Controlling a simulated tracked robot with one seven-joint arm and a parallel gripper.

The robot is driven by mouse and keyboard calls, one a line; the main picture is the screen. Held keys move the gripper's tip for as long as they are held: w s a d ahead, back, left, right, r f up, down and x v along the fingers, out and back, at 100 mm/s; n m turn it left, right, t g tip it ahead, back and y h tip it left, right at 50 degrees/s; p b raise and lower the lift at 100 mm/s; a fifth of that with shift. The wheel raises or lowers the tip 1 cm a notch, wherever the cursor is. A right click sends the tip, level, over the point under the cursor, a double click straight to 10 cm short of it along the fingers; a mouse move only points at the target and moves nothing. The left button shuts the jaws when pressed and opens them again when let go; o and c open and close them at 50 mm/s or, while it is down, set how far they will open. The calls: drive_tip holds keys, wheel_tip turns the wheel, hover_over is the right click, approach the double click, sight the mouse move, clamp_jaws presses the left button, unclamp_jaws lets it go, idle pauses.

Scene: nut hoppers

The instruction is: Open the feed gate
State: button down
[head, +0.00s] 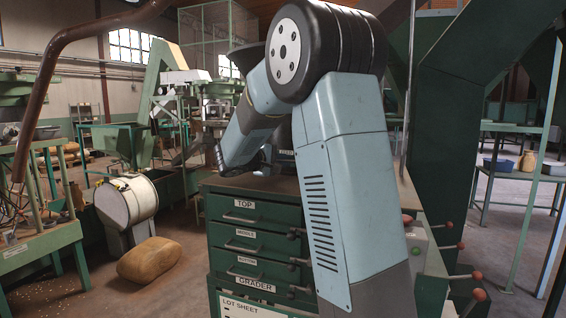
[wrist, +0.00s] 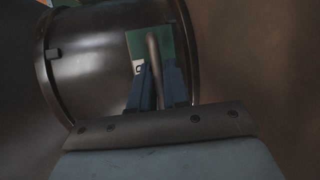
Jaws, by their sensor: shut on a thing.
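In the wrist view, the two blue fingers of my gripper (wrist: 159,76) are closed around a grey bent metal rod (wrist: 152,48), which looks like a handle. Behind the rod is a green panel (wrist: 135,42) with a small pale label at its lower left. I cannot tell for sure that this panel is the feed gate. A dark, shiny rounded metal body (wrist: 95,70) with a raised rim stands around it to the left. In the head view, my arm reaches left over the green cabinet, and the fingertips and rod cannot be made out.
The green grader cabinet (head: 245,232) has several labelled drawers. Several red-knobbed levers (head: 478,294) stick out at its right. A pale drum (head: 127,201) and a full brown sack (head: 149,260) are at the left. A brown pipe (head: 50,62) rises at far left. Some floor shows near the sack.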

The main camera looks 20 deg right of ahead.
drive_tip(key=shift+f, duration=0.15)
drive_tip(key=s+a, duration=0.5)
drive_tip(key=shift+s+a, duration=0.3)
drive_tip(key=shift+a, duration=0.05)
drive_tip(key=c, duration=1.2)
unclamp_jaws()
drive_tip(key=shift+w, duration=0.1)
drive_tip(key=v, duration=1.3)
drive_tip(key=shift+a, duration=0.3)
